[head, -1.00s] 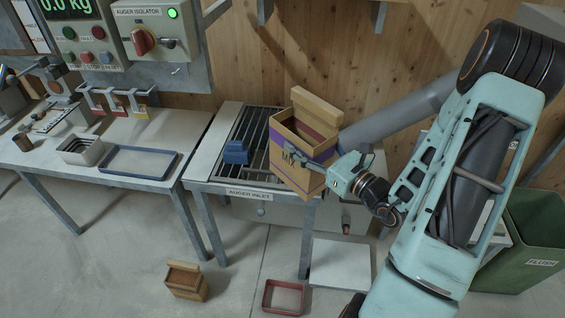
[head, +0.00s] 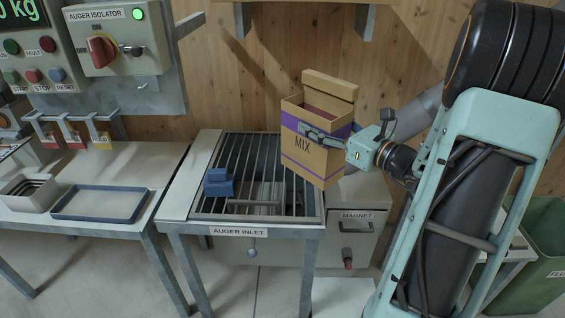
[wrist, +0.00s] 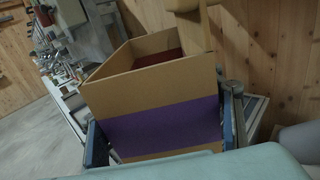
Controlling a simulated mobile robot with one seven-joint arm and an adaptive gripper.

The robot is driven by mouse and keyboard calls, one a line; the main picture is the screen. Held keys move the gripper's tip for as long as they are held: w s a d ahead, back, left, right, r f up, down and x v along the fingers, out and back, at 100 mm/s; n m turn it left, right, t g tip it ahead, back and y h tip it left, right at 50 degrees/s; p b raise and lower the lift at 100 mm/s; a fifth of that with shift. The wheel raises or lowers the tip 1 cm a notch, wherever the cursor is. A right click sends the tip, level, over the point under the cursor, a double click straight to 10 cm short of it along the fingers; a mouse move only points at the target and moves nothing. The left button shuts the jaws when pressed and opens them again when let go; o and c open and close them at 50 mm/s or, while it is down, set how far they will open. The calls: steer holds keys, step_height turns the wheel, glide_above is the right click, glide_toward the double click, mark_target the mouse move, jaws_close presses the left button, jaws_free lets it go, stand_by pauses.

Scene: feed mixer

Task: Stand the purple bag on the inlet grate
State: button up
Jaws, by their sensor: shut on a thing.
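The purple bag (head: 312,153) is an open-topped tan box-like bag with a purple band and the word MIX; dark red material shows inside. My gripper (head: 325,136) is shut on it from the right, and the bag is nearly upright. In the wrist view the bag (wrist: 160,92) stands between the two fingers. The inlet grate (head: 250,160) is a set of dark bars in the table marked AUGER INLET. The bag is over or beside the grate's right part; whether its bottom touches I cannot tell.
A blue block-shaped object (head: 219,183) sits on the grate's left part. A blue-rimmed tray (head: 100,203) and a grey open container (head: 28,192) are on the left table. A MAGNET drawer unit (head: 357,224) stands right of the grate. The grate's middle is clear.

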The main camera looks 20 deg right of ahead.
steer(key=w+a+f+b, duration=0.2)
steer(key=w+a+f, duration=0.3)
steer(key=w+f, duration=0.4)
steer(key=shift+a+f+b, duration=0.3)
steer(key=shift+a+f, duration=0.05)
steer(key=shift+f, duration=0.8)
steer(key=shift+w+f, duration=0.1)
steer(key=shift+f, duration=0.15)
steer(key=o, duration=1.8)
